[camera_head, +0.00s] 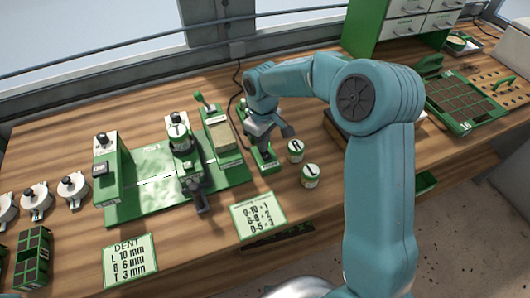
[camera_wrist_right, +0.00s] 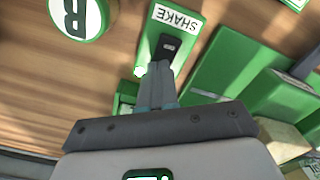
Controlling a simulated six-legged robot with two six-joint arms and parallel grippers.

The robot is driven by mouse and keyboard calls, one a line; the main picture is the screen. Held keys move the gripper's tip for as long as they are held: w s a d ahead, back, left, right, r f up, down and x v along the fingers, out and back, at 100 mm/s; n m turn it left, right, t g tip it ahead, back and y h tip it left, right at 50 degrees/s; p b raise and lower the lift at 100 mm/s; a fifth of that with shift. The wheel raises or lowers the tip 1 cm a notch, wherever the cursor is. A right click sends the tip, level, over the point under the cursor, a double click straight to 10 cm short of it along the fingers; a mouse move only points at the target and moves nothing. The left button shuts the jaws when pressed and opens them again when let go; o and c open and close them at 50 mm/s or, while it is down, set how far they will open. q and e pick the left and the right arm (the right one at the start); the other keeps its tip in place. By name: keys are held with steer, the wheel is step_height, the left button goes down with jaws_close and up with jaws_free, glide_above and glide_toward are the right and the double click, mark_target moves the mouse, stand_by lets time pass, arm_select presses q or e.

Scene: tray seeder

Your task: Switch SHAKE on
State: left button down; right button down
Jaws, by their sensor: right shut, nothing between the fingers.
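The green SHAKE switch unit (camera_wrist_right: 150,37) is in the right wrist view, with a white label reading SHAKE and a dark switch lever (camera_wrist_right: 170,44). In the head view the unit (camera_head: 266,166) stands right of the green machine, partly hidden by my right gripper. My right gripper (camera_wrist_right: 160,70) is shut and empty. Its fingertips are right at the near end of the lever in the wrist view; I cannot tell whether they touch it. The gripper (camera_head: 263,143) also shows in the head view, pointing down over the unit. My left gripper is not in view.
The green machine (camera_head: 135,210) stands left of the switch. Two white-topped round tins (camera_head: 310,176) stand close on its right. Cards lie at the front edge, including a DENT card (camera_head: 130,262). A green seed tray (camera_head: 465,103) lies at the right.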

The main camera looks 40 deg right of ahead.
step_height(320, 180, up, 4)
steer(key=p, duration=0.2)
steer(key=shift+f+p, duration=0.25)
steer(key=shift+p, duration=0.15)
step_height(320, 180, up, 2)
steer(key=shift+r+p, duration=0.1)
steer(key=shift+p, duration=0.75)
steer(key=shift+r+p, duration=0.4)
steer(key=shift+r, duration=0.2)
steer(key=shift+f, duration=0.1)
